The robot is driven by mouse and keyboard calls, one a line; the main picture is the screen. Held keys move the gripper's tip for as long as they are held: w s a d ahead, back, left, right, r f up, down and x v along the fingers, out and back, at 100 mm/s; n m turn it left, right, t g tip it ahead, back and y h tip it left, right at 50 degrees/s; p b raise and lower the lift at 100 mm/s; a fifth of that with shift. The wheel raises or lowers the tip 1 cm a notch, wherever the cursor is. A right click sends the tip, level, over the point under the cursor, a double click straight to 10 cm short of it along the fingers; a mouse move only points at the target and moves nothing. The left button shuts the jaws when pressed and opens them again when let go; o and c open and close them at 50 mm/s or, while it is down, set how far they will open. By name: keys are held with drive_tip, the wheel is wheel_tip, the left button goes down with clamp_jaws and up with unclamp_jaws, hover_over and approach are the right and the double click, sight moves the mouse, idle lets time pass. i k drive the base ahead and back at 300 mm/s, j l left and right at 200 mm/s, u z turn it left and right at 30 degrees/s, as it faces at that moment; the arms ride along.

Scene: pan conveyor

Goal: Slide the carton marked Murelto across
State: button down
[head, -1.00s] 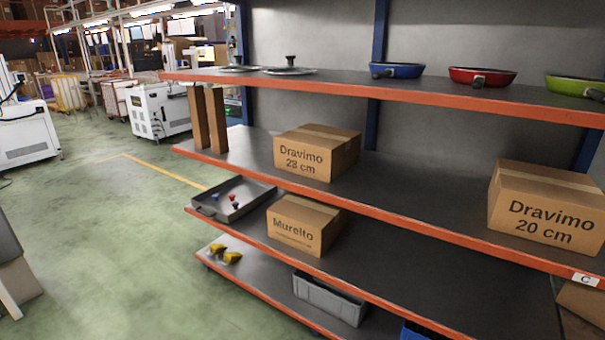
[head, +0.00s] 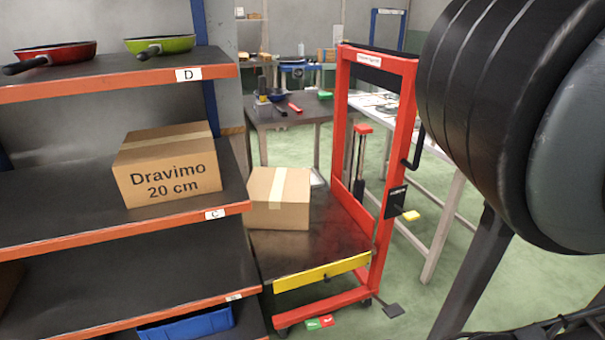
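The carton marked Murelto does not show in the head view now. A plain carton (head: 278,200) with a pale tape strip sits on the dark platform (head: 310,255) of a red-framed lift cart (head: 345,150), close to the rack's right end; no marking shows on it. A carton marked Dravimo 20 cm (head: 167,172) stands on the shelf labelled C (head: 70,215). My arm's dark, rounded links fill the right side of the view. My gripper is not in view.
The upper shelf (head: 120,80) labelled D holds a red pan (head: 57,52) and a green pan (head: 160,45). A blue bin (head: 187,325) sits low on the rack. Tables (head: 300,110) stand behind the cart. A yellow bar (head: 322,272) edges the platform. Green floor shows around the cart.

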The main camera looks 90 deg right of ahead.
sight(280, 197)
drive_tip(key=k+l+z, duration=0.1)
drive_tip(key=z, duration=0.3)
drive_tip(key=k+l+z, duration=0.1)
drive_tip(key=l+z, duration=0.45)
drive_tip(key=z, duration=0.3)
drive_tip(key=i+l+z, duration=0.1)
drive_tip(key=i+z, duration=0.3)
